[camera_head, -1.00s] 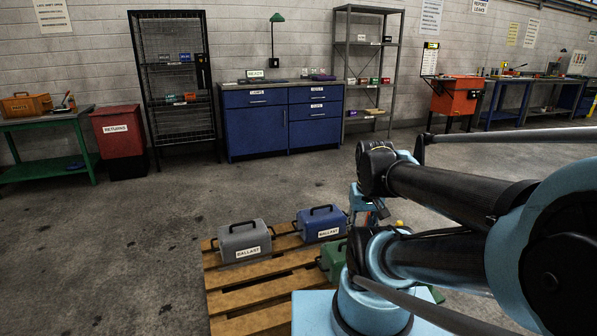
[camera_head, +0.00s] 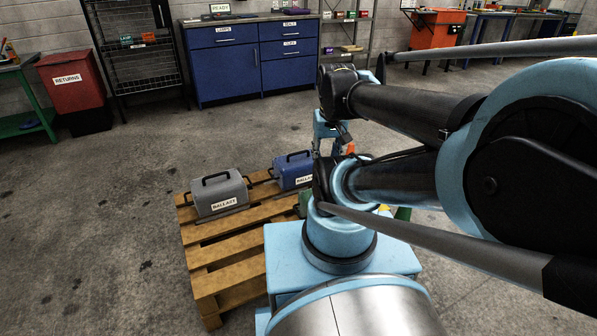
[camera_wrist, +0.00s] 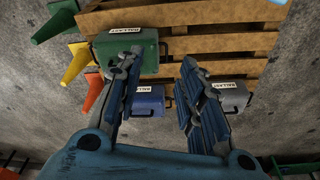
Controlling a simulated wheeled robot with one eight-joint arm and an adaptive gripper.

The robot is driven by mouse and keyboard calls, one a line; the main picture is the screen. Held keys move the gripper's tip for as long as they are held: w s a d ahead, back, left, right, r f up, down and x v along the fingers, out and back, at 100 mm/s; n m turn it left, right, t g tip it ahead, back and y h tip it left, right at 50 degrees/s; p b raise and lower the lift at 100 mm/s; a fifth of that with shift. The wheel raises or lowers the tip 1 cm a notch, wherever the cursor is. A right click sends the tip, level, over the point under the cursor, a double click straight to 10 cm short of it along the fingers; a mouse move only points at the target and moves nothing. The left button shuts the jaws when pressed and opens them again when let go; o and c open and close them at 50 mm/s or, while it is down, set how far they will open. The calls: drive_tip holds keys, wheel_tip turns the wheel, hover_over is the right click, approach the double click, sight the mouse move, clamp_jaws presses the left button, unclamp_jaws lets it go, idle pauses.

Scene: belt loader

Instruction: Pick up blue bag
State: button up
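The blue bag (camera_head: 292,169) is box-shaped with a black handle and a white BALLAST label. It sits on the wooden pallet's far side in the head view, its right end partly hidden by my arm. In the wrist view the blue bag (camera_wrist: 149,101) shows between the two fingers of my gripper (camera_wrist: 160,58), with its left part behind the left finger. My gripper is open, and nothing is held between its fingers. How far it stands from the bag is hard to tell.
A grey bag (camera_head: 219,196) sits left of the blue one on the pallet (camera_head: 228,274). A green bag (camera_wrist: 112,54) lies close by, mostly hidden in the head view. Orange (camera_wrist: 93,92), yellow (camera_wrist: 76,62) and green cones (camera_wrist: 56,22) stand beside the pallet. The floor leftward is clear.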

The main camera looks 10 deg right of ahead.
drive_tip(key=w+r+m, duration=0.2)
drive_tip(key=w+r, duration=0.1)
drive_tip(key=w, duration=0.4)
drive_tip(key=w+r+m, duration=0.2)
drive_tip(key=w, duration=0.5)
drive_tip(key=m, duration=1)
hover_over(297, 153)
drive_tip(key=s+d, duration=0.1)
drive_tip(key=s, duration=0.2)
wheel_tip(297, 153, down, 23)
drive_tip(key=shift+y, duration=0.3)
drive_tip(key=f, duration=0.4)
drive_tip(key=w+f, duration=0.1)
drive_tip(key=f, duration=0.3)
drive_tip(key=w+f, duration=0.1)
drive_tip(key=f, duration=0.2)
drive_tip(key=shift+w+a+f, duration=0.2)
drive_tip(key=shift+f, duration=0.2)
drive_tip(key=shift+w+a+f, duration=0.1)
drive_tip(key=shift+w+f, duration=0.1)
drive_tip(key=shift+f, duration=0.6)
drive_tip(key=shift+w+f, duration=0.25)
drive_tip(key=shift+f, duration=0.6)
drive_tip(key=shift+w+a+f, duration=0.1)
drive_tip(key=shift+w+f, duration=0.1)
drive_tip(key=shift+f, duration=0.6)
drive_tip(key=shift+c, duration=0.2)
clamp_jaws()
